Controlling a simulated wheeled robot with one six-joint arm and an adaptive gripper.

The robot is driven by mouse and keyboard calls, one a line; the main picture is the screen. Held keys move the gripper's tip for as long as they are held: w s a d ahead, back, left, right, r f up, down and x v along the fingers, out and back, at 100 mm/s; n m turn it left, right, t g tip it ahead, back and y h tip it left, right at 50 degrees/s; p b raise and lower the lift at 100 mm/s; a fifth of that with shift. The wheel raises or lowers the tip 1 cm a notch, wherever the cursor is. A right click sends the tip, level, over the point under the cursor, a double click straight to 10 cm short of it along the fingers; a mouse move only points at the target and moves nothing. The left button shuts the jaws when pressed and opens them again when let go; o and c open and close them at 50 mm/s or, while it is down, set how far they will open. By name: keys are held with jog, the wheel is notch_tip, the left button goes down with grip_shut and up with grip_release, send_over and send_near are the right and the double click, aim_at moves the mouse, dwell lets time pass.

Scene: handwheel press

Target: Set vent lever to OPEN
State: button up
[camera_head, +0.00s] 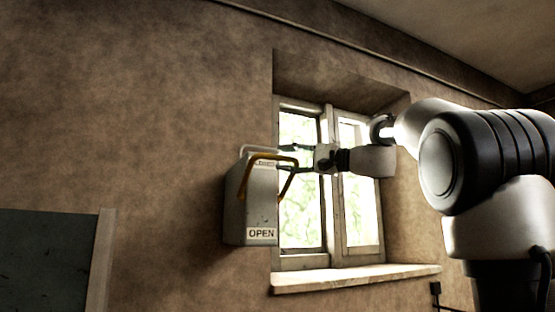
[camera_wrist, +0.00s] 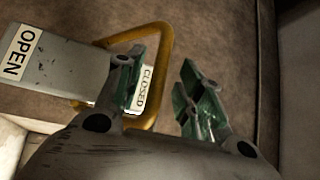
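The vent box (camera_head: 248,205) is a grey housing on the wall, left of the window. Its OPEN label (camera_head: 262,233) is at the bottom; it also shows in the wrist view (camera_wrist: 22,52). The lever's yellow loop handle (camera_head: 270,156) is up at the top end, beside the CLOSED label (camera_wrist: 143,90) in the wrist view. My gripper (camera_wrist: 158,65) is open, with green-padded fingers apart. One side of the yellow handle appears between the fingers, with no clear contact. The left finger covers part of the loop and of the CLOSED label. The lever's pivot is not clearly visible.
A window (camera_head: 327,190) with a protruding sill (camera_head: 355,278) is right of the box, behind my arm. A dark panel with a pale edge (camera_head: 102,262) stands at lower left. The wall left of the box is bare.

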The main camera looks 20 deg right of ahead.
aim_at(280, 159)
jog(key=shift+x, duration=1.7)
grip_shut()
jog(key=shift+f, duration=0.1)
